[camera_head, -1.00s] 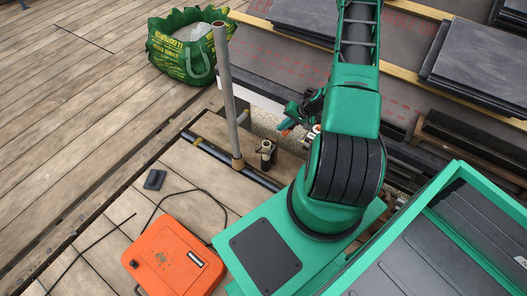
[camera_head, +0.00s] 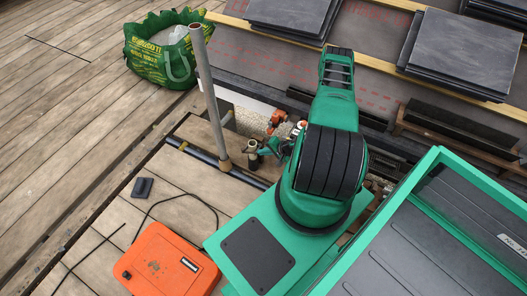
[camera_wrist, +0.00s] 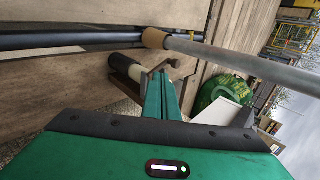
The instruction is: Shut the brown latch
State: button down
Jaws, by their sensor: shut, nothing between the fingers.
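A small brown fitting, which looks like the brown latch (camera_wrist: 163,66), shows in the wrist view beside a short cream cylinder (camera_wrist: 122,63). In the head view the cylinder (camera_head: 252,147) stands just right of the upright pole; the latch itself is too small to make out there. My gripper (camera_wrist: 160,76) is shut and empty, its green fingers reaching up to the brown fitting. I cannot tell whether they touch it. In the head view my gripper (camera_head: 264,150) is right beside the cylinder. The fingers partly hide the fitting, and whether the latch is open cannot be told.
An upright grey pole (camera_head: 208,90) stands close left of the gripper, with a dark pipe (camera_head: 250,179) along its foot. An orange case (camera_head: 165,262) lies on the planks. A green bag (camera_head: 163,55) and slate stacks (camera_head: 460,50) are farther back. Open planks lie left.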

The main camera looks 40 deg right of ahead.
jog(key=w+a+f, duration=0.2)
jog(key=w+f, duration=0.2)
jog(key=w, duration=0.4)
jog(key=shift+a+f, duration=0.25)
jog(key=shift+f, duration=0.05)
